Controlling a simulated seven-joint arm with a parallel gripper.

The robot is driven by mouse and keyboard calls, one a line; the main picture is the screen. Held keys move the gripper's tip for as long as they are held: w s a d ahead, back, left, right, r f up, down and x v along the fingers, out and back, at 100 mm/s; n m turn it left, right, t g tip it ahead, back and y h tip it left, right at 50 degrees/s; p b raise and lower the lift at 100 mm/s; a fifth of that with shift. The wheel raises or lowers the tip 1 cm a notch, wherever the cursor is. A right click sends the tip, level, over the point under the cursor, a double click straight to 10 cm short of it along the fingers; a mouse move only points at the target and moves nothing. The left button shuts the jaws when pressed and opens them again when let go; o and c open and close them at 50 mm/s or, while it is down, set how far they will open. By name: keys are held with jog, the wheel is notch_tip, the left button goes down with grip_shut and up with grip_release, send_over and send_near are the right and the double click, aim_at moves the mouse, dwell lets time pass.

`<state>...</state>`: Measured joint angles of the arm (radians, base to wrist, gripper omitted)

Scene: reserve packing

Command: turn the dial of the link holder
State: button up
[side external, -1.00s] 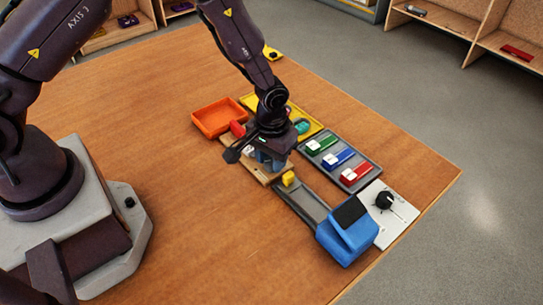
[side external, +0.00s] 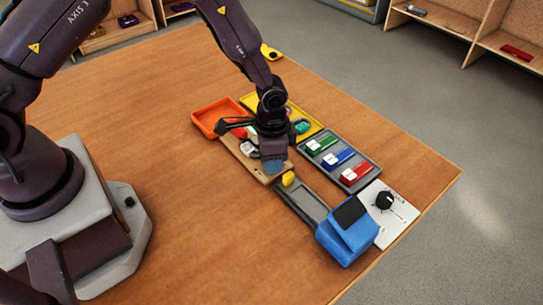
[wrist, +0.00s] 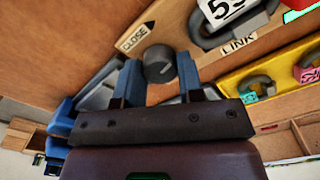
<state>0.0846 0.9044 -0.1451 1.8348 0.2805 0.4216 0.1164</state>
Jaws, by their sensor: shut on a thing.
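The link holder is a light wooden board (side external: 249,166) on the table, and it fills much of the wrist view (wrist: 190,42). It bears printed labels "CLOSE", with an arrow, and "LINK". Its dial is a dark round knob (wrist: 158,66) near the arrow label. My gripper (side external: 272,167) points down over the near end of the board. In the wrist view its two blue fingers (wrist: 159,76) stand on either side of the knob, shut on it. The side external view hides the dial behind my gripper. A padlock with a numbered white tag (wrist: 234,12) sits by the LINK label.
An orange tray (side external: 205,126) and a yellow tray (side external: 312,131) lie beyond the board. A grey tray (side external: 371,180) holds green, blue and red blocks. A blue device (side external: 345,240) and a white panel with a black knob (side external: 384,201) stand at right.

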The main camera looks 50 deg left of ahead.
jog(key=shift+m, duration=0.5)
jog(key=o, duration=0.7)
jog(key=shift+c, duration=0.2)
jog(key=shift+r, duration=0.1)
notch_tip(320, 180, up, 13)
